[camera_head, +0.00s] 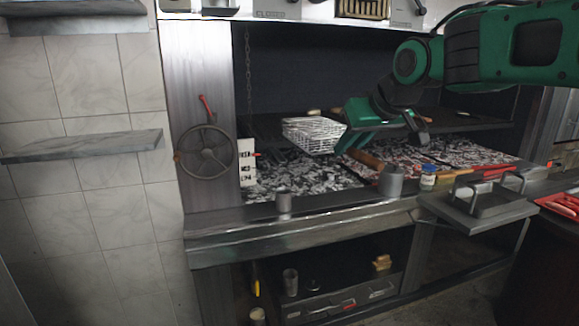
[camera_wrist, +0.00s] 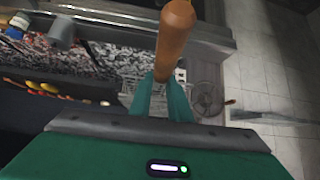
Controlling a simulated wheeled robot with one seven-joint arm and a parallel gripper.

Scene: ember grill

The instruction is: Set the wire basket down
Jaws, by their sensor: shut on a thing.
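The white wire basket (camera_head: 313,134) hangs over the left part of the ember bed, its mesh box pointing left. Its brown wooden handle (camera_head: 366,160) sticks out below my gripper, towards the front. My green gripper (camera_head: 362,127) is shut on the handle. In the wrist view, the handle (camera_wrist: 175,40) runs up between my two teal fingers (camera_wrist: 163,100), and part of the basket mesh shows pale behind them. I cannot tell exactly how far the basket is above the embers; it looks clear of them.
White-grey embers (camera_head: 305,178) fill the grill bed. A dark grate (camera_head: 275,125) lies behind the basket. Metal cups (camera_head: 391,181) and a blue-lidded jar (camera_head: 428,177) stand on the front ledge (camera_head: 300,230). A round crank wheel (camera_head: 206,152) is on the left post.

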